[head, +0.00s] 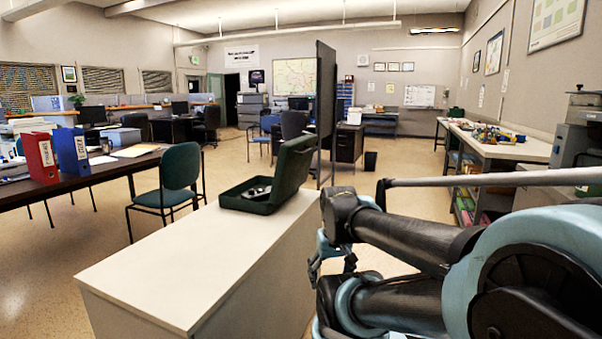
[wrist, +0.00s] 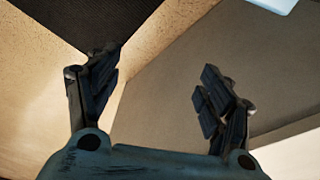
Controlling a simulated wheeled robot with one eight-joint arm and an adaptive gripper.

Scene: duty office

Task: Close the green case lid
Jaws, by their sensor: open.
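The green case (head: 262,196) stands near the far end of a white-topped cabinet (head: 185,265) in the head view. Its lid (head: 291,172) is raised, tilted up on the right side of the case. A dark item with lighter parts lies inside. My gripper (head: 328,258) is beside the cabinet's right side, lower than the case and apart from it, partly hidden by my arm. In the wrist view my gripper (wrist: 158,92) is open and empty, its two fingers wide apart. I cannot make out the case in the wrist view.
A green chair (head: 178,182) and a desk with red (head: 40,160) and blue binders (head: 71,152) are to the left. A cluttered workbench (head: 500,146) is on the right. The front cabinet top is bare.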

